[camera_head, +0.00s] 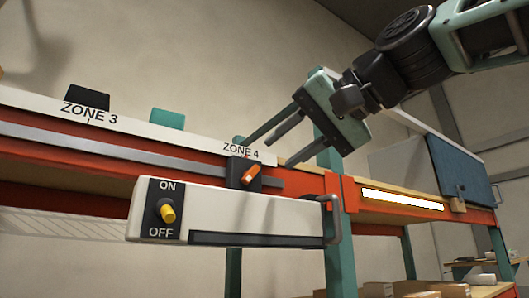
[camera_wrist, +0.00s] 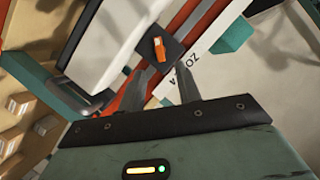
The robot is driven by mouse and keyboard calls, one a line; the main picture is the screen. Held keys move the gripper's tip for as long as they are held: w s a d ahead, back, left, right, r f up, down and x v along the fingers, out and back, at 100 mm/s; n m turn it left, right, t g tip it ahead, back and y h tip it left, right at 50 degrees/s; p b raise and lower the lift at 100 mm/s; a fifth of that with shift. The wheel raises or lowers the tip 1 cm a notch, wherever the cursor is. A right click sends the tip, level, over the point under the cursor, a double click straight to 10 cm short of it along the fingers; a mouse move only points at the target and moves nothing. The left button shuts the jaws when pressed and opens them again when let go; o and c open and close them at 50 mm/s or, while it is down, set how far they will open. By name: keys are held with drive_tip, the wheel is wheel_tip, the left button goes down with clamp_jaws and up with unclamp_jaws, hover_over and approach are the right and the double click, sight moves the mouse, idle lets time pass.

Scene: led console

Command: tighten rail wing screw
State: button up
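The orange wing screw (camera_head: 251,176) sits on a dark clamp block (camera_head: 237,166) on the grey rail (camera_head: 120,149), just below the "ZONE 4" label (camera_head: 241,150). Its wing is tilted, rising to the right in the head view. It also shows in the wrist view (camera_wrist: 158,49), just beyond the fingertips. My gripper (camera_head: 267,153) is open and empty, above and right of the screw, with its fingers pointing down-left. The fingers (camera_wrist: 160,78) are apart from the screw in the wrist view. The white console (camera_head: 260,212) hangs below the block.
Black (camera_head: 87,97) and teal (camera_head: 167,119) pieces stand along the rail's upper edge. A lit strip (camera_head: 403,199) and blue panel (camera_head: 455,182) are at right.

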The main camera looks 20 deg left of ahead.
sight(256, 169)
drive_tip(key=p+x, duration=0.1)
drive_tip(key=x, duration=0.4)
drive_tip(key=shift+w+a+f+p, duration=0.1)
drive_tip(key=shift+a+p, duration=0.2)
drive_tip(key=shift+p, duration=0.05)
clamp_jaws()
